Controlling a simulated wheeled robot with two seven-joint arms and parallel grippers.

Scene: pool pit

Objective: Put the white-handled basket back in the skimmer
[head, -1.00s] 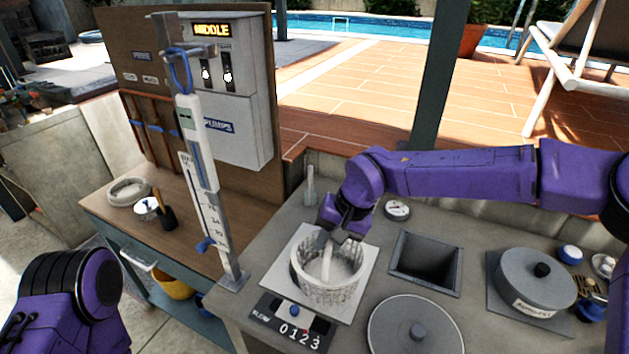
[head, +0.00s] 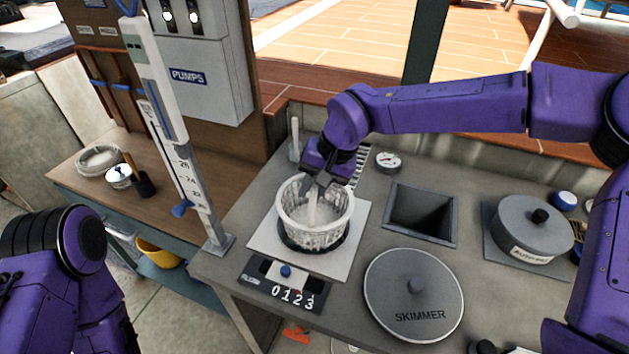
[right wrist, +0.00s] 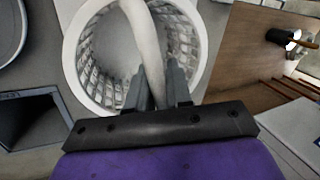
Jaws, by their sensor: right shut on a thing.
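The white basket (head: 315,228) is round, with lattice sides and a white upright handle (head: 313,208). My right gripper (head: 318,184) is shut on the handle from above. The basket looks upright over a pale square plate (head: 262,240), and a dark ring shows around its base. I cannot tell whether the base touches. In the right wrist view, the fingers (right wrist: 160,88) hold the handle (right wrist: 146,40) across the basket's mouth (right wrist: 72,60). A round grey lid marked SKIMMER (head: 413,290) lies flat on the counter to the right. My left gripper is out of view.
An empty square well (head: 420,214) is right of the plate. A lidded grey pot (head: 530,228) stands farther right. A number panel (head: 283,284) lies in front of the plate. A tall white gauge post (head: 172,130) rises to the left.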

